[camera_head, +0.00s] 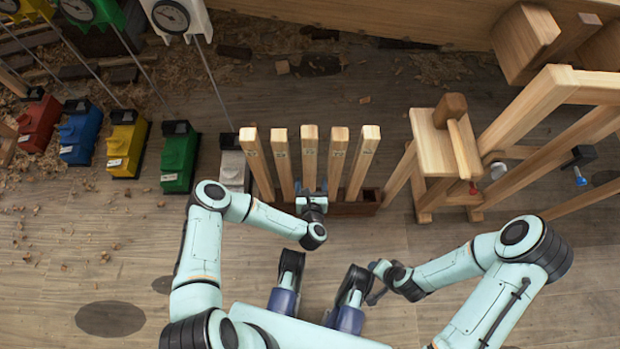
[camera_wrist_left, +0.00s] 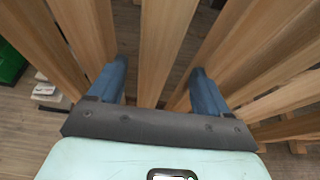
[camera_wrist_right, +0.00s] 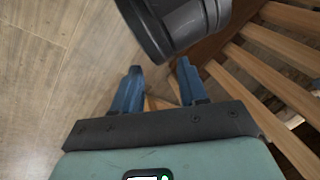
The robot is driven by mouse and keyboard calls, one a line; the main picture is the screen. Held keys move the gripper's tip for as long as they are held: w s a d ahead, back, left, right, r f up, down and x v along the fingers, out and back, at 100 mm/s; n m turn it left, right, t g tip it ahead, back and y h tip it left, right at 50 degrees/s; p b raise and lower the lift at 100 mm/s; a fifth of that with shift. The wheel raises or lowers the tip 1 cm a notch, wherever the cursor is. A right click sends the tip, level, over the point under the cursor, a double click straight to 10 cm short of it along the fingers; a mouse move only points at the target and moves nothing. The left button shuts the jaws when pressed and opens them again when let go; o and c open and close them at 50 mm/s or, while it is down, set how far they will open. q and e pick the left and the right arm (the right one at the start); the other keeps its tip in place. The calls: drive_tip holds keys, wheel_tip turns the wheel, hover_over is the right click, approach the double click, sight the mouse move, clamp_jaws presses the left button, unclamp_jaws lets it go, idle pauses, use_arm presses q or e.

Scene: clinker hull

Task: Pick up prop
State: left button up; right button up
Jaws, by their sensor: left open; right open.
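Several pale wooden props (camera_head: 309,152) stand side by side in a low dark-brown rack (camera_head: 352,209) in the middle of the head view. My left gripper (camera_head: 312,190) is at the lower part of the middle prop. In the left wrist view the left gripper (camera_wrist_left: 155,85) is open, with its blue fingers on either side of one prop (camera_wrist_left: 166,45). I cannot tell if they touch it. My right gripper (camera_head: 376,281) is low, in front of the rack and to its right. In the right wrist view the right gripper (camera_wrist_right: 160,80) is open and empty.
Coloured boxes, including a green one (camera_head: 179,158) and a yellow one (camera_head: 126,145), stand left of the rack. A wooden bench (camera_head: 440,150) and trestle frame (camera_head: 550,100) stand to the right. The hull (camera_head: 400,18) runs along the back. Floor in front is clear.

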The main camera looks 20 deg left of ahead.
sight(310, 176)
use_arm(q)
drive_tip(key=shift+b+x, duration=0.3)
drive_tip(key=shift+x, duration=0.85)
drive_tip(key=shift+w+a+f+b, duration=0.25)
drive_tip(key=shift+w+f+b, duration=0.1)
drive_tip(key=shift+w, duration=0.1)
drive_tip(key=shift+w+a+f+b, duration=0.2)
drive_tip(key=shift+w+a+f, duration=0.1)
drive_tip(key=shift+w, duration=0.2)
drive_tip(key=shift+b+x, duration=0.4)
drive_tip(key=shift+x, duration=0.7)
drive_tip(key=shift+w+r, duration=0.1)
drive_tip(key=shift+r, duration=0.05)
clamp_jaws()
use_arm(e)
drive_tip(key=shift+h, duration=0.3)
drive_tip(key=f, duration=0.1)
drive_tip(key=d+f, duration=0.1)
drive_tip(key=w+f, duration=0.1)
drive_tip(key=shift+d+f, duration=0.3)
drive_tip(key=shift+d, duration=0.05)
